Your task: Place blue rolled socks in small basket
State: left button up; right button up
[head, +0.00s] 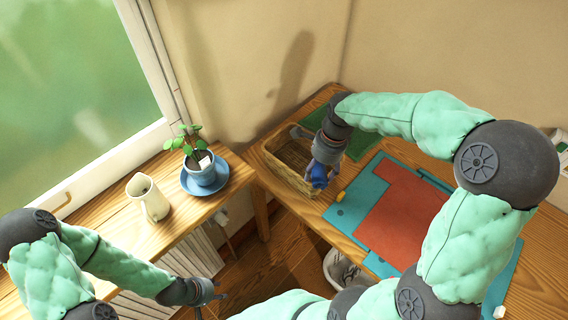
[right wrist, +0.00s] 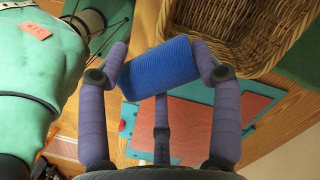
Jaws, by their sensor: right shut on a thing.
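The blue rolled socks (head: 318,176) are held in my right gripper (head: 322,166), over the front right edge of the small basket in the head view. In the right wrist view the blue socks (right wrist: 160,68) sit between the fingers of my right gripper (right wrist: 160,75). The small wicker basket (head: 268,152) stands on the wooden desk; its woven wall shows at the top of the right wrist view (right wrist: 190,22). The arm hides part of the basket. My left gripper (head: 208,292) is low at the left, away from the basket; its fingers are too small to read.
A teal and red mat (head: 390,215) lies on the desk right of the basket, with a small yellow object (head: 341,196) by its edge. A potted plant (head: 200,168) on a blue saucer and a cream jug (head: 148,198) stand on the left ledge by the window.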

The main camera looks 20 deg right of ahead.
jog(key=w+f+b, duration=0.1)
jog(key=w+f, duration=0.2)
jog(key=w, duration=0.1)
jog(key=w+d+f+b, duration=0.1)
jog(key=w+f+b, duration=0.1)
jog(key=w+f, duration=0.1)
jog(key=w+d+f+b, duration=0.1)
jog(key=w+f, duration=0.2)
jog(key=w, duration=0.3)
jog(key=shift+w+d+f, duration=0.1)
jog(key=shift+d+f, duration=0.1)
jog(key=shift+w+f+b, duration=0.15)
jog(key=shift+f+b, duration=0.05)
jog(key=shift+b, duration=0.1)
notch_tip(320, 180, down, 3)
jog(key=shift+w+f+b, duration=0.1)
jog(key=shift+b, duration=0.8)
